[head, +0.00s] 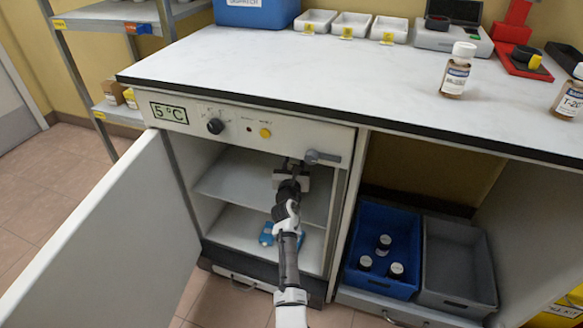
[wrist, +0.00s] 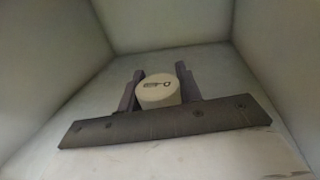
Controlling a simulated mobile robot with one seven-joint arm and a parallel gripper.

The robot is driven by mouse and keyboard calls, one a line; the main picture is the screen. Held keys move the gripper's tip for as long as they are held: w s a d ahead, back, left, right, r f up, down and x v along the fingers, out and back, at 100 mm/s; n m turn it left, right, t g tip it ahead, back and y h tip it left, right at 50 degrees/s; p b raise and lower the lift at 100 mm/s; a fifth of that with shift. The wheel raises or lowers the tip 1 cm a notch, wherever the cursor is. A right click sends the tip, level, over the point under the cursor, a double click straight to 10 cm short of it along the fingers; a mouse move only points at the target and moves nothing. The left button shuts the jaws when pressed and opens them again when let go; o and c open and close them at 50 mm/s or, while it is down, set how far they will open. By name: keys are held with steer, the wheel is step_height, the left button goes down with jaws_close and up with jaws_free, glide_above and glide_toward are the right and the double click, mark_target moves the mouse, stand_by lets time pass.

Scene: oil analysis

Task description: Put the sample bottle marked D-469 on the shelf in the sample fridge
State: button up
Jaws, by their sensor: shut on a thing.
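The sample fridge (head: 265,128) is under the bench with its door (head: 110,235) swung wide open to the left. Its white shelf (head: 228,187) shows inside, above the fridge floor. My gripper (wrist: 158,88) is inside the fridge and shut on a bottle, whose pale round cap (wrist: 158,91) shows between the two dark fingers in the wrist view. The mark on the cap is too small to read, and the bottle's body is hidden below the cap. I cannot tell whether the bottle touches the shelf. In the head view my arm hides the bottle.
A blue object (head: 267,235) lies low in the fridge. Two labelled bottles stand on the bench (head: 320,70); one is a white-capped bottle (head: 457,72). Fridge walls flank my gripper.

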steer(key=shift+r, duration=0.2)
steer(key=shift+f, duration=0.3)
steer(key=o, duration=1.1)
steer(key=shift+r, duration=0.15)
